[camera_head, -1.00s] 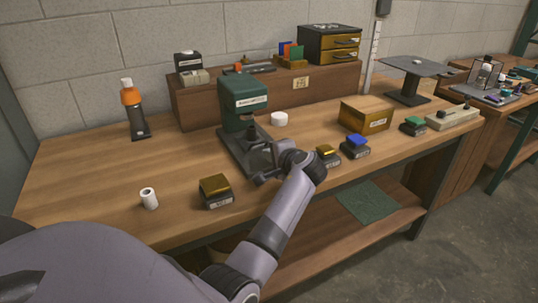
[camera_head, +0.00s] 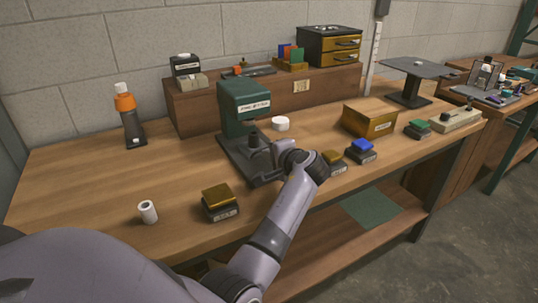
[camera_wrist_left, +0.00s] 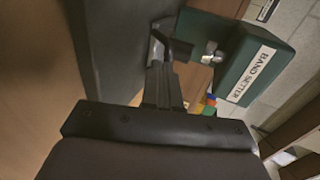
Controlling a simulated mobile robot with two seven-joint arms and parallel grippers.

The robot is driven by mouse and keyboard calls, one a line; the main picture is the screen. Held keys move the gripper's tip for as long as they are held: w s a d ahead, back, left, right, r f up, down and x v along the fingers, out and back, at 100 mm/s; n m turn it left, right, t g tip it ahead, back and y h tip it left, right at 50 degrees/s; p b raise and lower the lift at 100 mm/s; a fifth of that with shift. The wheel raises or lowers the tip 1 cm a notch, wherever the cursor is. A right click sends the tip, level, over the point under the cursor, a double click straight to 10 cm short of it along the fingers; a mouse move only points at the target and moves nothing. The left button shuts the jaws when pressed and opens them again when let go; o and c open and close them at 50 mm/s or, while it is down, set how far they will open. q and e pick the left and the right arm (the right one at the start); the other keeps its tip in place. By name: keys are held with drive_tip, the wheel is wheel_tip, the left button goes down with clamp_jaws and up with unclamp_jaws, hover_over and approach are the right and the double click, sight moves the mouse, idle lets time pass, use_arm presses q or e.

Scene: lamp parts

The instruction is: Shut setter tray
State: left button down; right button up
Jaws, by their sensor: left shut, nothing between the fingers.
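The green setter (camera_head: 243,106) stands on the bench, with its dark grey base and tray (camera_head: 238,154) reaching toward the front edge. My left gripper (camera_head: 268,152) is at the front right of this base, largely hidden by my own wrist. In the left wrist view its fingers (camera_wrist_left: 161,80) are shut and empty, close beside the dark base (camera_wrist_left: 112,40). The setter's green head (camera_wrist_left: 232,55) with its white label is to their right there. I cannot tell how far the tray stands out, or whether the fingers touch it. My right gripper is out of view.
A gold-topped block (camera_head: 219,202) and a white cylinder (camera_head: 148,211) stand front left. A second gold-topped block (camera_head: 333,161) and a blue-topped one (camera_head: 361,151) are just right of my wrist. A gold box (camera_head: 369,119) stands behind them. The left bench top is mostly clear.

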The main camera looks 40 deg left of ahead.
use_arm(q)
drive_tip(key=a, duration=0.1)
drive_tip(key=w+a, duration=0.1)
drive_tip(key=a, duration=0.1)
drive_tip(key=shift+w+a, duration=0.25)
drive_tip(key=shift+a, duration=0.15)
drive_tip(key=shift+r, duration=0.15)
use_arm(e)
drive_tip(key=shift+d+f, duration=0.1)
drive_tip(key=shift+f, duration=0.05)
use_arm(q)
drive_tip(key=shift+a, duration=0.1)
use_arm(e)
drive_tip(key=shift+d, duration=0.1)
